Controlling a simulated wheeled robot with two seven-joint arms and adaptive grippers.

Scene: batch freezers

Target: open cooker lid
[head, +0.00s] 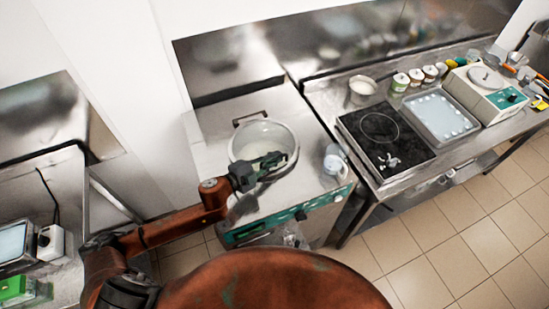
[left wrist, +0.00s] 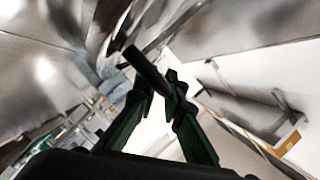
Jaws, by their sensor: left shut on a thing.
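The cooker (head: 222,155) is a steel-topped unit with a teal control front, left of centre in the head view. Its round white top (head: 292,131) has a pale rim; I cannot tell clearly how far the lid is raised. A dark bracket (head: 249,116) stands at its back edge. My left gripper (head: 272,162) is over the front right of the round top. In the left wrist view its green fingers (left wrist: 160,92) are shut on a dark bar (left wrist: 143,64), which looks like the lid handle. My right gripper is not in view.
A white jug (head: 334,160) stands on the cooker's right side. To the right, a counter holds a black hob (head: 381,140), a blue-white tray (head: 437,117), a white appliance (head: 487,92) and several jars. The tiled floor (head: 460,220) in front is clear.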

